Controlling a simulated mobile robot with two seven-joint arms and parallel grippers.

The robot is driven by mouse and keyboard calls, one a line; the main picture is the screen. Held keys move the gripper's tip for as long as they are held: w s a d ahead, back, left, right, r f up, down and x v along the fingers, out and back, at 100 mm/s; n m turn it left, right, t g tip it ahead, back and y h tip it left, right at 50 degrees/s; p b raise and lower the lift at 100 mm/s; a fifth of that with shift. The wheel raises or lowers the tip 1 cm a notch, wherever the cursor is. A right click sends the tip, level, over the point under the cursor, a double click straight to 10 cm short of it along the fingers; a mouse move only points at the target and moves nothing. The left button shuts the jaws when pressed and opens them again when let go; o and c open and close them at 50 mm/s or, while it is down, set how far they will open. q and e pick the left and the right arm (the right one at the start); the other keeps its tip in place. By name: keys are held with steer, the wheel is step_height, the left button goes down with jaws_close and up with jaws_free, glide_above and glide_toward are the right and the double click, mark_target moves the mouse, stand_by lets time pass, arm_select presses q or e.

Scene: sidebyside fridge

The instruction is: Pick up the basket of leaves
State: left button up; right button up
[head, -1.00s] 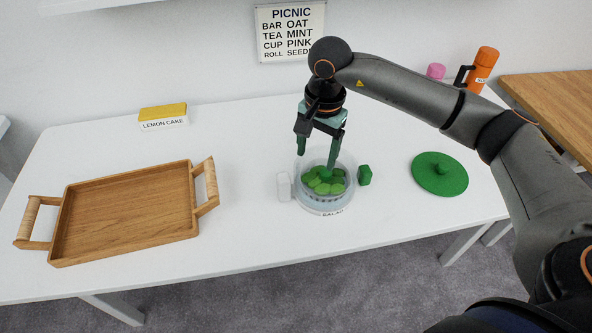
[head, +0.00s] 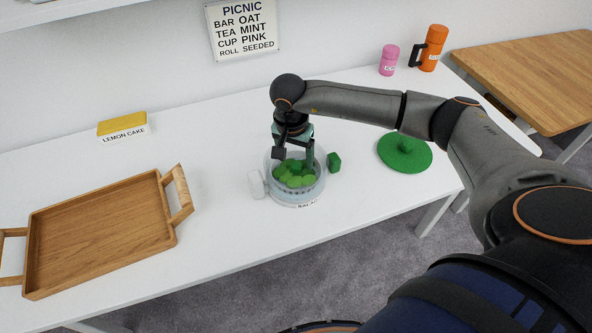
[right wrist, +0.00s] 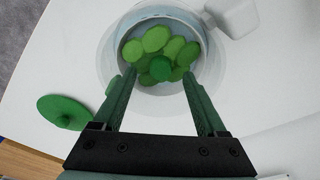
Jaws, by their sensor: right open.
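Green leaves (head: 294,178) fill a basket inside a clear round bowl (head: 272,194) labelled as salad on the white table. The basket wall (right wrist: 150,21) shows as a pale ring around the leaves in the right wrist view. A darker green knob (right wrist: 160,68) stands amid the leaves. My right gripper (head: 295,162) points down over the bowl, open and empty. In the right wrist view its fingertips (right wrist: 158,76) are on either side of the knob, apart from it. Whether the tips reach into the basket is hard to tell. My left gripper is not in view.
A white block (head: 257,184) and a green block (head: 334,162) flank the bowl. A green lid (head: 405,153) lies to the right. A wooden tray (head: 100,228) is at left, a lemon cake box (head: 122,125) behind. Pink cup (head: 389,60) and orange flask (head: 433,48) stand back right.

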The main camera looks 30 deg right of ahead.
step_height(320, 180, down, 2)
steer(key=shift+w+d+f, duration=0.1)
jaws_close()
stand_by(0.6)
